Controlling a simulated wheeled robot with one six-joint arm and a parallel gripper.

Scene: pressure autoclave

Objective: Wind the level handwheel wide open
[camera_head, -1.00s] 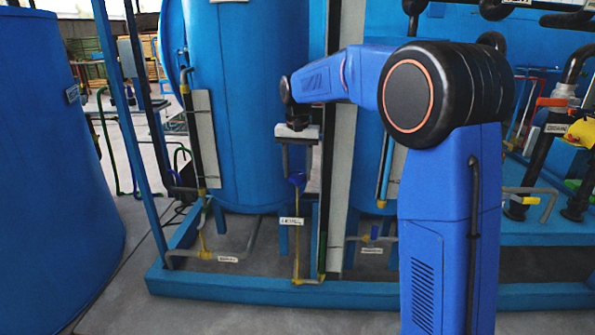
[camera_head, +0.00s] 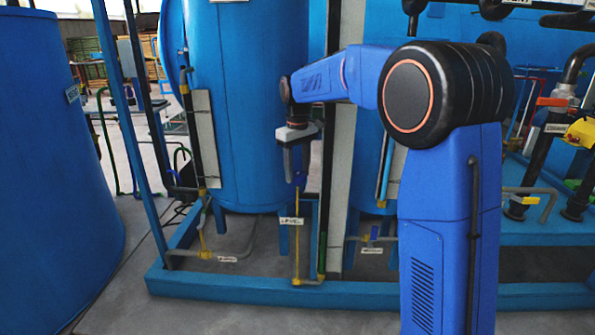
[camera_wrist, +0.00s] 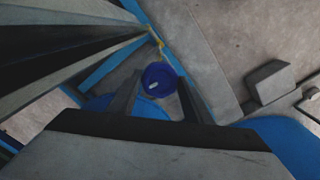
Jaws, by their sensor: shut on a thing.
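The level handwheel is a small blue wheel (camera_head: 301,179) on top of a thin yellow vertical pipe, in front of the large blue tank. My gripper (camera_head: 296,175) points straight down over it, and its fingers hide part of the wheel in the head view. In the wrist view the round blue wheel (camera_wrist: 158,76), with a small pale mark on its face, sits between the two dark fingers of my gripper (camera_wrist: 159,92). The fingers are shut on the wheel at its sides.
A pale upright post (camera_head: 338,200) stands close to the right of my gripper. A blue frame rail (camera_head: 250,290) runs along the floor in front. Open grey floor lies at the lower left.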

